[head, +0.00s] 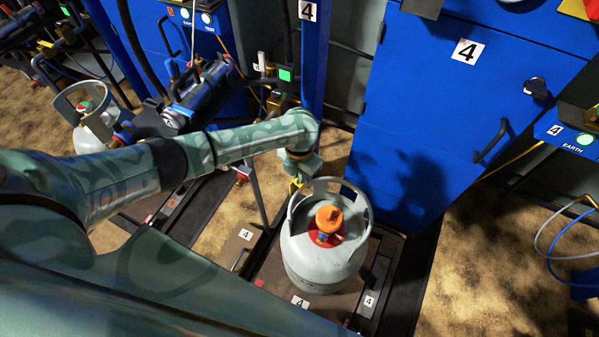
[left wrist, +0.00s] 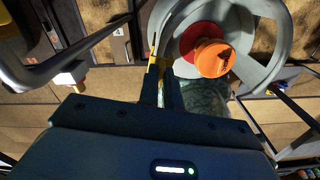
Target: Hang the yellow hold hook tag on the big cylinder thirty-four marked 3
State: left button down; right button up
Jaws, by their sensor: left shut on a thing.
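A grey gas cylinder (head: 322,258) stands upright on a scale, with an orange cap (head: 329,218) on its red top and a raised collar (head: 357,215) around it. It also shows in the left wrist view (left wrist: 185,65). No 3 is readable on it; the plates near it read 4. My left gripper (head: 299,180) points down at the collar's far left side and is shut on the yellow tag (left wrist: 161,62), seen almost edge-on. The tag is beside the collar rim; I cannot tell whether it touches. My right gripper is not in view.
A second grey cylinder (head: 92,128) stands at the far left. A blue cabinet (head: 465,110) marked 4 stands behind the near cylinder. A thin metal post (head: 258,195) rises left of the cylinder. Sandy floor (head: 490,265) lies open at the right.

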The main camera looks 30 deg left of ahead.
pick_arm(q)
jog(key=shift+f, duration=0.15)
jog(key=shift+f+b, duration=0.7)
jog(key=shift+f, duration=0.2)
jog(key=shift+s+f+b, duration=0.3)
jog(key=shift+f+b, duration=0.2)
jog(key=shift+f, duration=0.3)
jog(key=shift+w+f, duration=0.25)
jog(key=shift+f, duration=0.1)
jog(key=shift+r, duration=0.15)
jog(key=c, duration=1.5)
grip_release()
jog(key=shift+r, duration=0.2)
